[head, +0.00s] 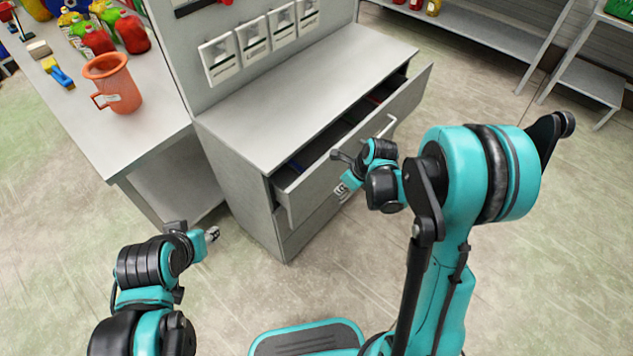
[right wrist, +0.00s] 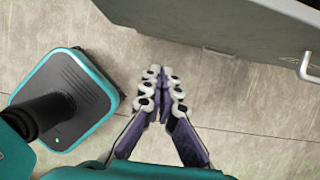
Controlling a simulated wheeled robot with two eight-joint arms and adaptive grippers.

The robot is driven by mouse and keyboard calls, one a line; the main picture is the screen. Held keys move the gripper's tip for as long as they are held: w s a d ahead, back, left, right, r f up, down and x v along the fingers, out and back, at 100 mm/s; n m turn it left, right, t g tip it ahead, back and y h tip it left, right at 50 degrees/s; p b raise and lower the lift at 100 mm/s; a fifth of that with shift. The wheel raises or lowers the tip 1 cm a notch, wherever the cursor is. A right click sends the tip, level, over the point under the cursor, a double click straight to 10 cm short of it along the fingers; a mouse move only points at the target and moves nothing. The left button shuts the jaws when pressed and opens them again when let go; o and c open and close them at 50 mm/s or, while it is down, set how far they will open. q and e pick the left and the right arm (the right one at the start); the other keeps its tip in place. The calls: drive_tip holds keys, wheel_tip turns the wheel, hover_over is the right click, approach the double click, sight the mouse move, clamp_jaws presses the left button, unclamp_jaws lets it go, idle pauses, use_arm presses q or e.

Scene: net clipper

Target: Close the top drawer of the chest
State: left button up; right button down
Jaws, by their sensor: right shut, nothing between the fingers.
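The grey chest (head: 240,180) stands in the middle of the head view. Its top drawer (head: 310,190) is pulled out, with a gap showing its dark inside and some blue and red items. The drawer handle (head: 389,126) is on its front. My right gripper (head: 343,187) is in front of the drawer front, shut and empty; the head view does not show whether it touches. In the right wrist view its fingers (right wrist: 163,80) are together over bare floor, with a grey front and a handle (right wrist: 308,66) at upper right. My left gripper (head: 212,234) is left of the chest, its fingers too small to judge.
A table (head: 140,135) with an orange jug (head: 113,83) and several bottles stands left of the chest. A panel with white boxes (head: 219,58) rises behind the chest top. Shelves (head: 480,35) stand at the back right. The floor before the chest is clear.

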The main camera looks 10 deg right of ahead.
use_arm(q)
wheel_tip(320, 180, down, 6)
drive_tip(key=b, duration=0.5)
drive_tip(key=shift+s+d+r+b, duration=0.1)
drive_tip(key=shift+d+r+b, duration=0.05)
drive_tip(key=shift+b, duration=0.15)
use_arm(e)
drive_tip(key=w+a+f, duration=0.1)
drive_tip(key=w+f, duration=0.1)
drive_tip(key=f, duration=0.1)
drive_tip(key=w+a+f, duration=0.2)
drive_tip(key=f, duration=0.1)
drive_tip(key=w+a+f, duration=0.1)
drive_tip(key=w+f, duration=0.1)
drive_tip(key=f, duration=0.1)
drive_tip(key=shift+a, duration=0.25)
